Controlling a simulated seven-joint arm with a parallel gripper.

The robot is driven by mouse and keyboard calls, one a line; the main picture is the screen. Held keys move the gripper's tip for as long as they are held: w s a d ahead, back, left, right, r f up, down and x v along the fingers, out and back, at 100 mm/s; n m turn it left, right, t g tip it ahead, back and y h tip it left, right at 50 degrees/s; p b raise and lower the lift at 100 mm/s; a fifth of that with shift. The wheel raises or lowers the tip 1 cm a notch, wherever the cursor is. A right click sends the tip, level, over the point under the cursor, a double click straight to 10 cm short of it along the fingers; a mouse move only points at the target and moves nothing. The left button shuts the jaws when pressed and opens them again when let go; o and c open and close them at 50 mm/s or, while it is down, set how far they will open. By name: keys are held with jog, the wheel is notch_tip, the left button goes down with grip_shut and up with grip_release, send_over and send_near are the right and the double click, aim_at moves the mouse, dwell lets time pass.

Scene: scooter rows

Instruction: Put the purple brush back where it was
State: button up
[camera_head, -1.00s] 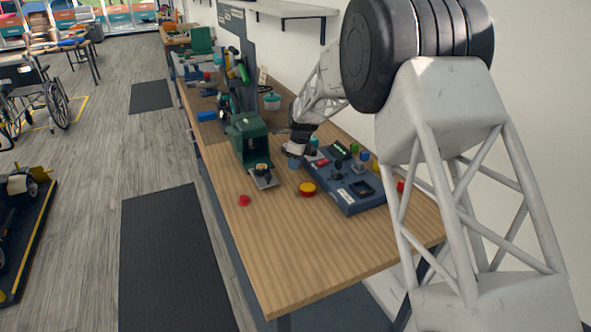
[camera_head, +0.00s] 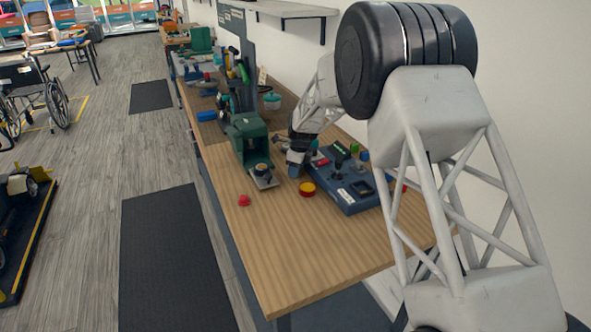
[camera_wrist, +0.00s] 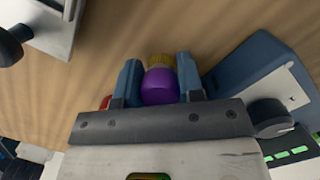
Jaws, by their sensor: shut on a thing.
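The purple brush (camera_wrist: 160,88) is between the two blue fingers of my gripper (camera_wrist: 158,85) in the wrist view. My gripper is shut on it. A ribbed yellow part (camera_wrist: 160,61) shows just beyond the purple; I cannot tell if it belongs to the brush. In the head view my gripper (camera_head: 296,170) is over the wooden bench (camera_head: 270,240), between the green press and the blue control panel. The brush cannot be made out there.
The blue control panel (camera_head: 346,203) with knobs and buttons is close on the right. The green press (camera_head: 247,139) stands on the left. The bench's front is clear.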

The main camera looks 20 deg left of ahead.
jog(key=shift+f, duration=0.15)
jog(key=o, duration=0.8)
jog(key=shift+o, duration=0.2)
jog(key=r, duration=0.4)
jog(key=d+r, duration=0.1)
jog(key=r, duration=0.7)
jog(key=shift+d, duration=0.35)
jog(key=shift+r, duration=0.1)
